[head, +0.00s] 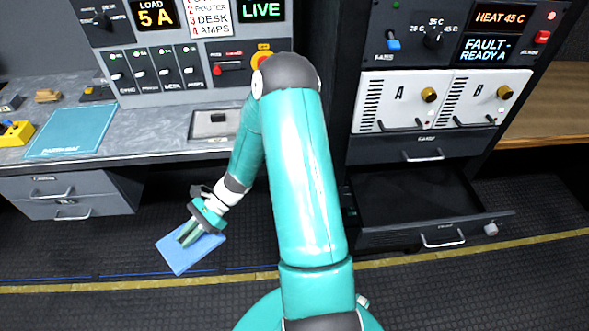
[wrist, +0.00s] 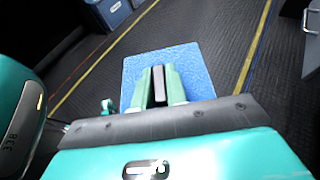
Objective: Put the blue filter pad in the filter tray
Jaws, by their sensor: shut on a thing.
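The blue filter pad (head: 180,260) is a flat square slab. My gripper (head: 189,237) is shut on it and holds it above the dark floor, in front of the grey desk in the head view. In the wrist view the pad (wrist: 198,68) lies between and beyond my fingers (wrist: 160,86). An open dark drawer (head: 415,238), with a handle on its front, juts from the rack at the right. It looks empty. I cannot read its label, so I cannot tell for sure that it is the filter tray. My gripper is well to its left.
Two white units marked A (head: 400,102) and B (head: 485,98) sit above the open drawer. A teal mat (head: 72,132), a shallow framed recess (head: 210,124) and a yellow block (head: 16,133) are on the desk (head: 150,115). The floor between desk and drawer is clear.

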